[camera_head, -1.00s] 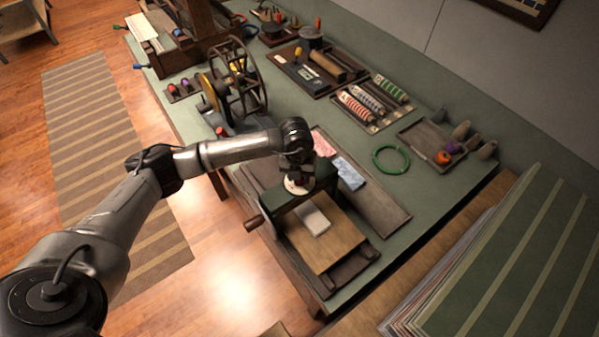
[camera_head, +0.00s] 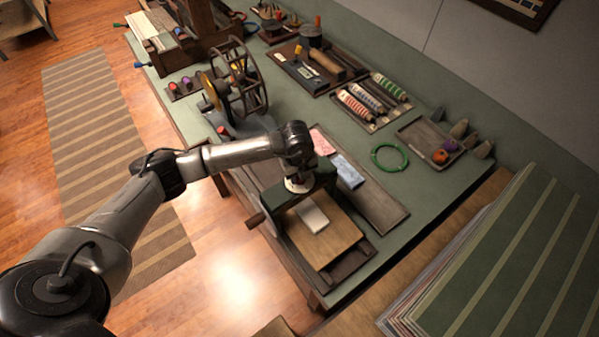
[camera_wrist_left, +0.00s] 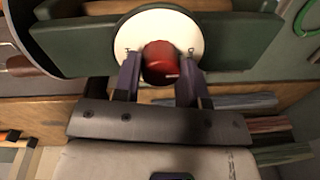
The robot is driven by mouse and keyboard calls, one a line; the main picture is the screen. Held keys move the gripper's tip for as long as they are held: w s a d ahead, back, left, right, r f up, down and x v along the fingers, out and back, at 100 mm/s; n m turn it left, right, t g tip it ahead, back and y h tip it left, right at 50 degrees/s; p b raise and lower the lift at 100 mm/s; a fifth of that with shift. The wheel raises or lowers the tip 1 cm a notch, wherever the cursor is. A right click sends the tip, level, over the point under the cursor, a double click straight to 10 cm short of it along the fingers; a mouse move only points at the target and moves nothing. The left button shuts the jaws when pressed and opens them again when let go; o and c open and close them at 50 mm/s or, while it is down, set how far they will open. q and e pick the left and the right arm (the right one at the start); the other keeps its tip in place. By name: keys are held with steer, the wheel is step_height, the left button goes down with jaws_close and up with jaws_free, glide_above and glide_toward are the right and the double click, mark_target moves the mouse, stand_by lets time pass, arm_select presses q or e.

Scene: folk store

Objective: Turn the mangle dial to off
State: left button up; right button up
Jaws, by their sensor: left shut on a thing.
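The mangle (camera_head: 318,190) is a green frame with a wooden bed and a side handle on the table. Its dial (camera_wrist_left: 161,62) is a red knob with a pale mark, in front of a round white plate (camera_wrist_left: 188,30) in the left wrist view. My left gripper (camera_wrist_left: 160,75) has one finger on each side of the red knob and is shut on it. In the head view my left gripper (camera_head: 298,175) is over the white plate on the mangle's top, and the arm hides the knob. My right gripper is not in view.
A white folded cloth (camera_head: 312,217) lies on the mangle's wooden bed. Pink and blue cloths lie behind the mangle. A spoked wheel (camera_head: 238,80) stands to the left, and a green ring (camera_head: 389,157) lies to the right. Striped stacked fabric (camera_head: 500,250) fills the lower right.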

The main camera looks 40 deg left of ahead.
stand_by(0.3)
arm_select(q)
steer(key=o, duration=0.9)
steer(key=shift+r, duration=0.15)
steer(key=r, duration=0.9)
steer(key=r+b, duration=0.1)
steer(key=r, duration=0.3)
steer(key=shift+s+a+r, duration=0.1)
steer(key=shift+s+r, duration=0.15)
steer(key=shift+r, duration=0.05)
